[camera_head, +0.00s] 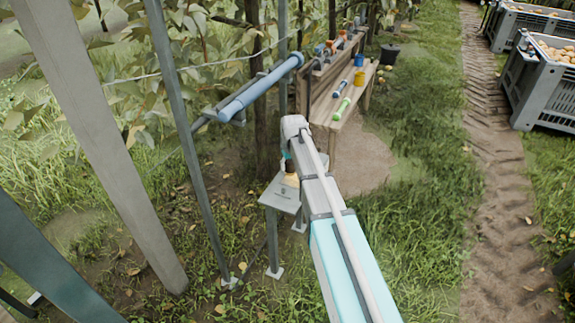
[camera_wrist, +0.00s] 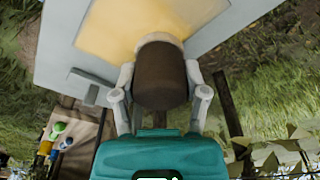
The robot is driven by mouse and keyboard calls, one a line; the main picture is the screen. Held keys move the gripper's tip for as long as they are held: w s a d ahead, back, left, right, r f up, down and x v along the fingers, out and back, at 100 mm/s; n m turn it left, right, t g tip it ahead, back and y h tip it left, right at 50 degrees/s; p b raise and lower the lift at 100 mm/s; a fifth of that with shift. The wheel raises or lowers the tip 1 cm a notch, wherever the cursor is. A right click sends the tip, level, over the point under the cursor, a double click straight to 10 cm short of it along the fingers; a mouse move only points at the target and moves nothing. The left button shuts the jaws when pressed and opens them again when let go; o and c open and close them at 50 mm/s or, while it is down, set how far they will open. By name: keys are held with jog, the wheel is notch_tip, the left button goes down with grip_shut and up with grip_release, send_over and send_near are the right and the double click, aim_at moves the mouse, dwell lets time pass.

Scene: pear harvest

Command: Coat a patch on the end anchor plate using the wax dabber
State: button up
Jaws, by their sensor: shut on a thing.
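The end anchor plate (camera_head: 283,198) is a pale grey slab on short legs near the middle of the head view. In the wrist view the plate (camera_wrist: 58,38) fills the upper part, with a pale yellow patch (camera_wrist: 112,30) on its face. My gripper (camera_wrist: 160,92) is shut on the wax dabber (camera_wrist: 161,78), holding its dark brown handle between both fingers. The dabber's pale head points at the yellow patch and appears to meet it; exact contact is hard to tell. In the head view my arm partly hides the gripper and dabber over the plate.
A wooden bench (camera_head: 345,105) with coloured tools stands behind the plate. A blue tube (camera_head: 260,88) and a slanted metal post (camera_head: 185,130) are to the left. Grey crates (camera_head: 540,88) of fruit stand at the right beside the dirt track. Grass surrounds the plate.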

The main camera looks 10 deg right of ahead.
jog(key=shift+s+d, duration=0.9)
jog(key=shift+d, duration=0.25)
jog(key=shift+s+d, duration=0.55)
jog(key=shift+d, duration=0.2)
jog(key=shift+s+d, duration=0.5)
jog(key=shift+d, duration=0.25)
jog(key=shift+w+d, duration=0.1)
jog(key=shift+w+d, duration=0.4)
jog(key=shift+w, duration=0.15)
jog(key=shift+a, duration=0.1)
jog(key=shift+w+a, duration=0.55)
jog(key=shift+a, duration=0.2)
jog(key=shift+w+a, duration=0.55)
jog(key=shift+a, duration=0.2)
